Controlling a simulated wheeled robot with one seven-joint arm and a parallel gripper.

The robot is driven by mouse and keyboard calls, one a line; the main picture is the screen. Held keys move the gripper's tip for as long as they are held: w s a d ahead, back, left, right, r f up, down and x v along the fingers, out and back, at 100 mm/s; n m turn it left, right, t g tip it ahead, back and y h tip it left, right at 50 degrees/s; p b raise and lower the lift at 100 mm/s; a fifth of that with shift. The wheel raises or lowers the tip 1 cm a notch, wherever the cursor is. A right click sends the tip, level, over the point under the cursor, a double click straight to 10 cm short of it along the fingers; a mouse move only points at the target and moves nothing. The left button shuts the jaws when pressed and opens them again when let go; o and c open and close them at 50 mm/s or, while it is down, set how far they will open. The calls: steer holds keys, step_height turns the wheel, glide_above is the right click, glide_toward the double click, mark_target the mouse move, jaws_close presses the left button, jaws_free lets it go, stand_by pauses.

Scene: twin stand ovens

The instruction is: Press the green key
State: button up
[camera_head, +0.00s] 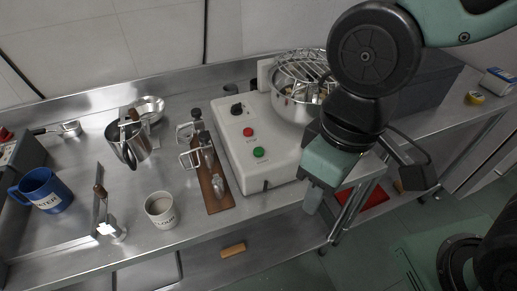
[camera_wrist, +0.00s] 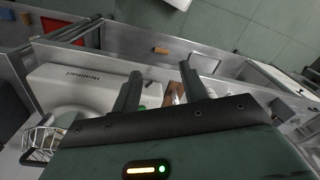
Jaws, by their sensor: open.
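The green key (camera_head: 259,152) is a small round button on the sloped top of a white machine (camera_head: 228,134). A red key (camera_head: 249,132) sits just behind it, with a black knob (camera_head: 237,109) further back. My gripper (camera_head: 313,200) hangs at the machine's front right corner, right of the green key and apart from it. In the wrist view my gripper (camera_wrist: 160,85) is open and empty, its two fingers spread. There the white machine (camera_wrist: 80,82) shows below, and a small green spot (camera_wrist: 142,107), likely the green key, is partly hidden beside the left finger.
A metal bowl (camera_head: 283,104) with a wire rack sits on the machine. To its left are a wooden board (camera_head: 215,201) with metal tools, a cup (camera_head: 161,210), a steel jug (camera_head: 130,158) and a blue mug (camera_head: 42,191). A dark box (camera_head: 425,90) stands right.

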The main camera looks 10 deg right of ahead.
jaws_close()
stand_by(1.5)
